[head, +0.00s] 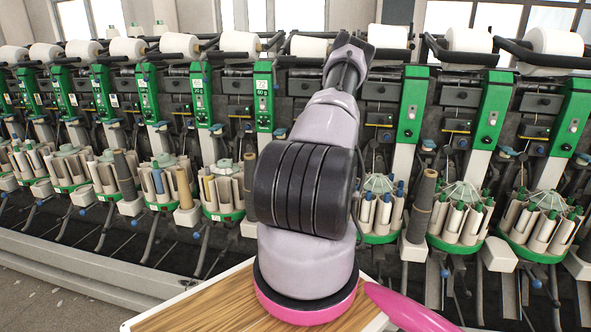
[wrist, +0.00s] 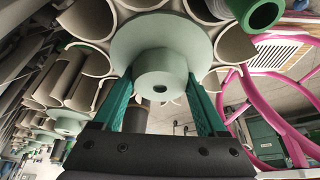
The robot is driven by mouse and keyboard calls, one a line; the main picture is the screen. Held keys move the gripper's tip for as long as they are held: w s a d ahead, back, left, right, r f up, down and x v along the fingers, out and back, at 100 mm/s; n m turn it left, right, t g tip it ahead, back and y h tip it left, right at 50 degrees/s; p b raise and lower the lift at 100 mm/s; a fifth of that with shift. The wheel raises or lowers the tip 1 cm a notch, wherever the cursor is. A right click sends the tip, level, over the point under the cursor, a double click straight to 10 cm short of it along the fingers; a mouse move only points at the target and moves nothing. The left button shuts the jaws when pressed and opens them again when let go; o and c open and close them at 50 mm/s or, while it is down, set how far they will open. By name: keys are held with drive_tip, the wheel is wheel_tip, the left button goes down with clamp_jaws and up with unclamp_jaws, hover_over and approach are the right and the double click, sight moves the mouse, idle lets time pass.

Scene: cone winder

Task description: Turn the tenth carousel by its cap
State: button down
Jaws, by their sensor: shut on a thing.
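The carousel cap (wrist: 160,72) is a pale grey-green stepped cylinder with a small hole in its end. It fills the middle of the wrist view. The carousel's beige tubes (wrist: 87,18) ring it, and one tube with a green end (wrist: 263,14) shows at the upper right. My gripper (wrist: 160,80) has its two teal fingers on either side of the cap and is shut on it. In the head view my arm covers the gripper and cap. I cannot tell the carousel's number from these frames.
Neighbouring carousels stand close in a row, with one just right of my arm (head: 379,208) and another further right (head: 462,214). Green-fronted winding units (head: 263,95) rise behind. A low grey rail (head: 85,284) runs along the floor at left.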

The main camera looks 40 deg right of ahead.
drive_tip(key=shift+n, duration=0.3)
drive_tip(key=shift+n+g, duration=0.5)
drive_tip(key=shift+n, duration=0.4)
drive_tip(key=shift+n+g+h, duration=0.3)
drive_tip(key=shift+n+g, duration=0.3)
drive_tip(key=shift+n, duration=1.1)
unclamp_jaws()
drive_tip(key=shift+d+r, duration=0.1)
drive_tip(key=shift+r, duration=0.05)
drive_tip(key=v, duration=1)
drive_tip(key=shift+w+r, duration=0.15)
drive_tip(key=shift+r, duration=0.1)
drive_tip(key=shift+d, duration=0.15)
